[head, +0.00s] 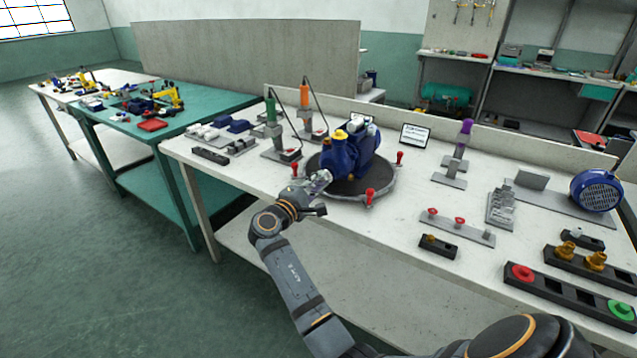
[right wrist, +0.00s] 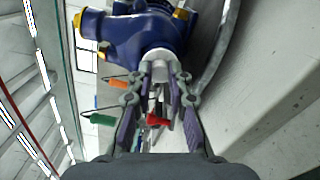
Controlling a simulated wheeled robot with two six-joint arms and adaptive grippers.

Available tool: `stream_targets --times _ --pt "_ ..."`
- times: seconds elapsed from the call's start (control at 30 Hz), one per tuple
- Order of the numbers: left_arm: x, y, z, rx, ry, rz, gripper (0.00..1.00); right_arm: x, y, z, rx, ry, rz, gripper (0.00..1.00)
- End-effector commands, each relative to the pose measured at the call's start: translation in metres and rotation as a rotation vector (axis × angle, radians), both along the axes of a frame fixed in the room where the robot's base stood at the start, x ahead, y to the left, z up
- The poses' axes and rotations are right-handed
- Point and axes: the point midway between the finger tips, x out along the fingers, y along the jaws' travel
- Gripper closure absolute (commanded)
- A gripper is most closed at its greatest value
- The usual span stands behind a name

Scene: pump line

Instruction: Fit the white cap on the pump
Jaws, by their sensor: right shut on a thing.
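The blue pump (head: 348,155) stands on a round dark turntable (head: 378,190) on the white bench. It has yellow caps on some of its ports. My right gripper (head: 320,183) is at the pump's near left side, in front of the turntable's edge. In the right wrist view, the right gripper (right wrist: 161,72) is shut on the white cap (right wrist: 159,57), between its fingertips. The cap is at the blue pump body (right wrist: 150,30), in line with a port; whether it is seated cannot be told. My left gripper is not in view.
Red-topped clamps (head: 370,195) stand around the turntable. Green (head: 271,112) and orange (head: 304,97) corded tools stand behind to the left. A black holder with brass fittings (head: 596,261) and a blue motor (head: 596,190) are at the right. The bench front near the gripper is clear.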

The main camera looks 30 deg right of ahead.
Motion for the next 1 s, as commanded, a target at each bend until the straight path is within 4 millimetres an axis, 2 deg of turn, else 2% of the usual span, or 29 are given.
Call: stream_targets --times 0.53,0.57,0.73,1.0 --pt "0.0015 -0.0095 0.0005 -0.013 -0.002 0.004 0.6 0.0032 -0.0071 0.0006 -0.001 0.0 0.0 0.94" --pt "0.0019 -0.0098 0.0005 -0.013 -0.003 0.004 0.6 0.0032 -0.0071 0.0004 -0.001 0.0 0.0 0.8" --pt "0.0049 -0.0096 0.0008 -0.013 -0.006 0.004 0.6 0.0032 -0.0069 0.0004 -0.001 0.0 0.0 0.56" --pt "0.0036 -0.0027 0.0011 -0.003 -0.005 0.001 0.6 0.003 -0.0068 0.0001 0.0 0.0 0.0 0.56"
